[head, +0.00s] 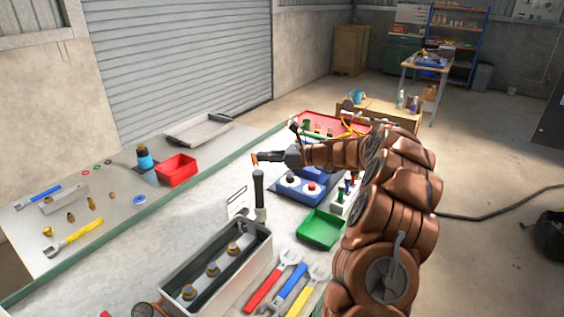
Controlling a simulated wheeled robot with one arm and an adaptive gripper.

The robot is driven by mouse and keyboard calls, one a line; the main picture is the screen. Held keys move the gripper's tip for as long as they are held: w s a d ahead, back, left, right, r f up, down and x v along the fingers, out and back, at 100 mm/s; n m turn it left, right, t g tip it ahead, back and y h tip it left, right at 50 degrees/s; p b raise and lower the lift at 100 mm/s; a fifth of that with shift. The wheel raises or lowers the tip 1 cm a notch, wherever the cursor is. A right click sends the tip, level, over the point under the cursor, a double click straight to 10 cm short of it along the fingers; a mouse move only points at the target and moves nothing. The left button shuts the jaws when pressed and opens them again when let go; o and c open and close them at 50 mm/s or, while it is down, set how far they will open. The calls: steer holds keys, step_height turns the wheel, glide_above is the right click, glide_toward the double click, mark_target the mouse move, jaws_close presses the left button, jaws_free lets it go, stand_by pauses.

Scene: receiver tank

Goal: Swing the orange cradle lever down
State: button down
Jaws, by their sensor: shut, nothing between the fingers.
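My gripper (268,157) reaches left over the bench, dark and shut, with nothing held between its fingers. A small orange piece (255,159) shows right at its tips; I cannot tell whether it is part of the orange cradle lever or of the fingertips. No other clear orange lever shows. Just below the tips, a black upright handle (259,186) stands on a grey post near the far end of an open grey tank (172,283). Several brass-coloured fittings sit in a row inside the tank. Any contact between the gripper and the handle is unclear.
Red, blue and yellow wrenches (292,288) lie right of the tank. A green tray (320,229) and a blue button box (303,190) are near my arm. A red bin (176,169) and a grey tray (199,131) stand on the left bench.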

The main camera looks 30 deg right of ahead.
steer(key=s+d+r, duration=0.1)
steer(key=s+d, duration=0.1)
steer(key=d, duration=0.4)
steer(key=s+d+r, duration=0.1)
steer(key=s+d, duration=0.1)
steer(key=d, duration=0.5)
steer(key=shift+r+b, duration=0.3)
steer(key=shift+r, duration=0.05)
